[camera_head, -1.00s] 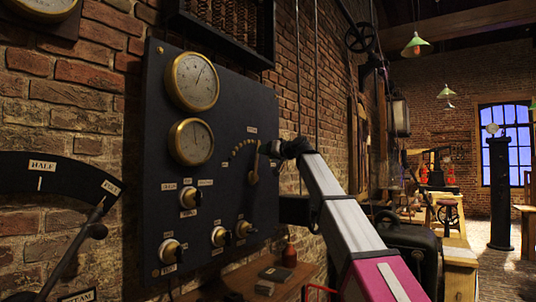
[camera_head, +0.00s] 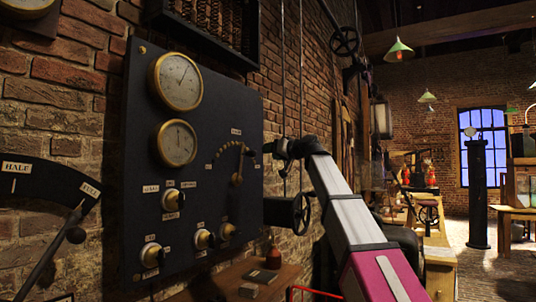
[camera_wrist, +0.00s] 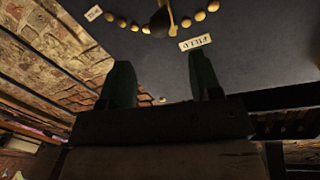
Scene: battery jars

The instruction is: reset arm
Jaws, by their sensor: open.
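My gripper (camera_wrist: 160,85) is open and empty in the wrist view. Its two dark green fingers stand apart in front of the black panel. In the head view my gripper (camera_head: 270,150) is small and dark at the panel's right edge. The black control panel (camera_head: 215,105) hangs on the brick wall with two brass gauges. A brass lever (camera_head: 238,165) sits in an arc of brass studs on it. In the wrist view the lever (camera_wrist: 170,15) shows at the top, beyond the fingers and apart from them.
Several knobs (camera_head: 172,200) stick out of the panel's lower part. A wooden shelf (camera_head: 205,285) below holds a small red bottle (camera_head: 273,255) and dark blocks. A black handwheel (camera_head: 301,212) is on the right.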

